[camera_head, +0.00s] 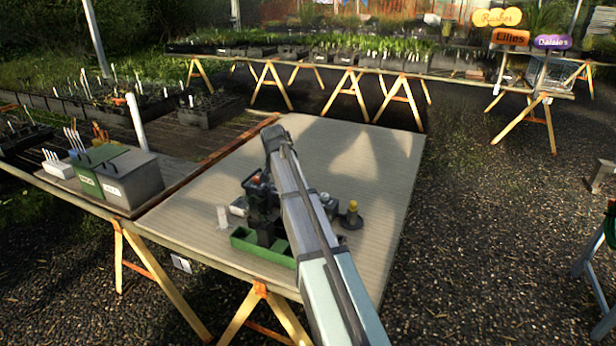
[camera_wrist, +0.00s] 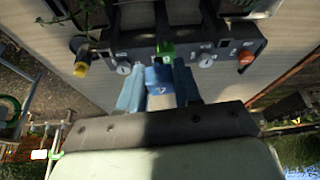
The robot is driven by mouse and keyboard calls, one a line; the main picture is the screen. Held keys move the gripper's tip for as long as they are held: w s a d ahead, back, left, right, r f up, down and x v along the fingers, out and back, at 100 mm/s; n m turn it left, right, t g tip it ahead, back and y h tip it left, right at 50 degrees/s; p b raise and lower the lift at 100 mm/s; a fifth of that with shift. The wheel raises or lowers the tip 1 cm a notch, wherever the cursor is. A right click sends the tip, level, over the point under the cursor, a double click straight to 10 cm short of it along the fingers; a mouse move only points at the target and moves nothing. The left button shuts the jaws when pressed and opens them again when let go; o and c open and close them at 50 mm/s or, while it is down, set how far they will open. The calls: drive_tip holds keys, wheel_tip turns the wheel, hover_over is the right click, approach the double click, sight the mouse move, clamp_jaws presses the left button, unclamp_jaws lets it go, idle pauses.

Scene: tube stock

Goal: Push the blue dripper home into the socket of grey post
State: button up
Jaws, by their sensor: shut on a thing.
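In the wrist view my gripper (camera_wrist: 158,90) is shut on a small blue piece with a pale marked face, which I take to be the blue dripper (camera_wrist: 153,76). Its far end is close to a green part (camera_wrist: 167,50) on a dark panel (camera_wrist: 110,45). I cannot tell whether they touch. I cannot make out the grey post or its socket for certain, nor how deep the dripper sits. In the head view my arm covers the middle of the work area, and the dripper does not show clearly.
In the head view a green tray (camera_head: 243,243) lies at the near table edge. Grey and green boxes (camera_head: 135,180) stand on the left. The far tabletop (camera_head: 370,155) is clear.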

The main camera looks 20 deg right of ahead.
drive_tip(key=w+a+f, duration=0.2)
drive_tip(key=w+a, duration=0.3)
drive_tip(key=w, duration=0.1)
hover_over(266, 193)
drive_tip(key=shift+w+a+f, duration=0.1)
drive_tip(key=shift+w, duration=0.3)
drive_tip(key=shift+w+m, duration=0.15)
drive_tip(key=shift+m, duration=0.55)
drive_tip(key=shift+f, duration=0.15)
drive_tip(key=shift+f, duration=2.2)
drive_tip(key=shift+f, duration=0.25)
